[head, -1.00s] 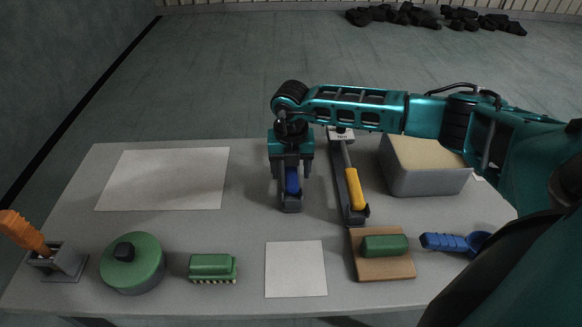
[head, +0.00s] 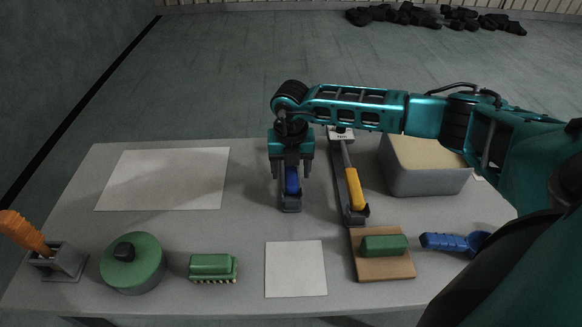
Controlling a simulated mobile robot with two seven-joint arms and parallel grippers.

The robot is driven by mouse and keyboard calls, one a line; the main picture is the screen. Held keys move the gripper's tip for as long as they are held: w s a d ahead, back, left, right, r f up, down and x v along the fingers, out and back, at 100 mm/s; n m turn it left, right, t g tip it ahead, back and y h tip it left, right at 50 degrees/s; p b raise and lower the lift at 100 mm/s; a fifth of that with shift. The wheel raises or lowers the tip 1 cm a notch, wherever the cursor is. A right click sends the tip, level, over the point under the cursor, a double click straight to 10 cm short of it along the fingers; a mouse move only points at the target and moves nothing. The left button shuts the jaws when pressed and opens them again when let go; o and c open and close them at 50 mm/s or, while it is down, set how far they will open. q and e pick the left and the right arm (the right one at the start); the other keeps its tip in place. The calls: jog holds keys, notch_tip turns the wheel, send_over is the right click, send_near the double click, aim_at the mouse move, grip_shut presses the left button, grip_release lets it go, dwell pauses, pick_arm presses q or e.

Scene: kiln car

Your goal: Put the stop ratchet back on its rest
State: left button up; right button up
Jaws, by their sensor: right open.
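My right gripper (head: 291,176) points down over the back middle of the table. It is open, with its fingers on either side of a blue-handled tool (head: 292,183). That tool lies in a narrow grey rest (head: 291,208); its far part is hidden by my gripper. Just right of it, a yellow-handled tool (head: 355,188) with a grey shaft lies along a second grey rest (head: 360,217) that bears a small label at its far end. Which of the two is the stop ratchet, I cannot tell for sure. My left gripper is out of view.
A grey foam-topped box (head: 425,182) stands at right. Along the front are an orange-handled tool in a holder (head: 70,262), a green round lidded thing (head: 145,272), a green brush (head: 212,267), a green block on a brown board (head: 385,268) and a blue scoop (head: 445,242). Two pale sheets (head: 165,180) lie flat.

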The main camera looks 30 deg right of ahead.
jog(key=shift+r+p, duration=1.2)
jog(key=shift+r, duration=0.35)
jog(key=shift+r+p, duration=1.3)
jog(key=shift+r, duration=0.65)
notch_tip(320, 180, up, 13)
jog(key=shift+s+a, duration=0.25)
jog(key=shift+s, duration=0.15)
jog(key=shift+f, duration=0.1)
